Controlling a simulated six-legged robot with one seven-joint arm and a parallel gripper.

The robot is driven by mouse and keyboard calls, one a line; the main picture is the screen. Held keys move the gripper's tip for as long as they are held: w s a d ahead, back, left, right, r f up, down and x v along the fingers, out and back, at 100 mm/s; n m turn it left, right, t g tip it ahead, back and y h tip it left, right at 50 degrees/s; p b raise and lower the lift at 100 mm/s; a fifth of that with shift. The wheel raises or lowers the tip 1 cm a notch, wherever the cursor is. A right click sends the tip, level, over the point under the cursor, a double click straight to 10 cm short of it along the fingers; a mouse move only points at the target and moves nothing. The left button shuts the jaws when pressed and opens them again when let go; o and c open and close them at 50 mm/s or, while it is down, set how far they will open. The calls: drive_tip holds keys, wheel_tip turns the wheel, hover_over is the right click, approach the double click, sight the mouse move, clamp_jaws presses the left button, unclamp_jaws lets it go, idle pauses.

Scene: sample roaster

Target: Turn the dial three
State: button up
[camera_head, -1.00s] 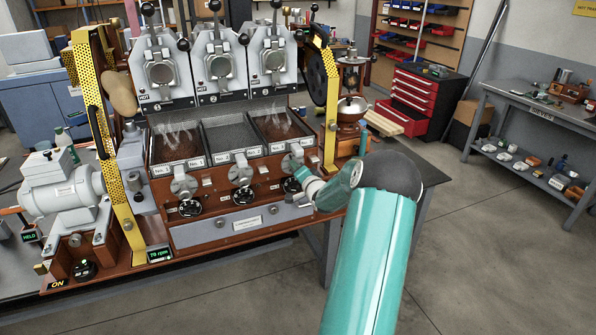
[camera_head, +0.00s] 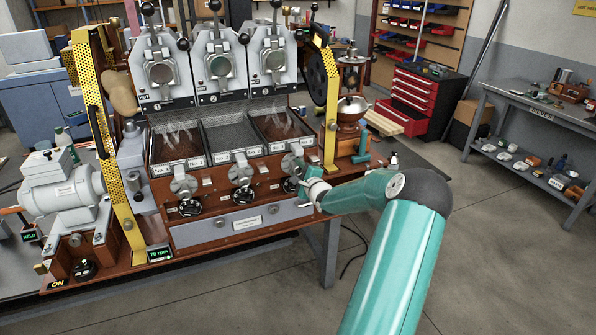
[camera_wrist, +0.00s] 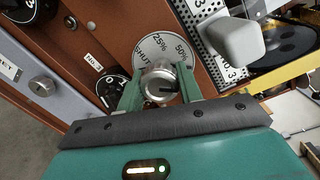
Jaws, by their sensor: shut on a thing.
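In the wrist view my gripper (camera_wrist: 160,92) is shut on a round silver knob (camera_wrist: 159,78), with one teal finger on either side. The knob sits in front of a round grey scale plate (camera_wrist: 160,43) marked SHUT, 25% and 50%. A black dial (camera_wrist: 111,88) marked 0 and 1 is just left of the left finger, apart from it. In the head view my gripper (camera_head: 304,182) is at the right end of the wooden front panel, below the No. 3 tray (camera_head: 280,127). It hides most of the knob there.
Other plates and black dials (camera_head: 241,196) sit left along the panel. A yellow post (camera_head: 329,140) stands close right of my gripper. A grey block (camera_wrist: 235,40) juts out near the right finger. Open floor (camera_head: 490,240) lies to the right.

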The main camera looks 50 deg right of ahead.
drive_tip(key=shift+m+t, duration=0.3)
drive_tip(key=shift+m, duration=1.8)
drive_tip(key=o, duration=1)
drive_tip(key=shift+s, duration=0.15)
drive_tip(key=v, duration=1.3)
drive_tip(key=shift+s+a+r, duration=0.1)
drive_tip(key=shift+s+a, duration=0.1)
drive_tip(key=shift+s, duration=0.05)
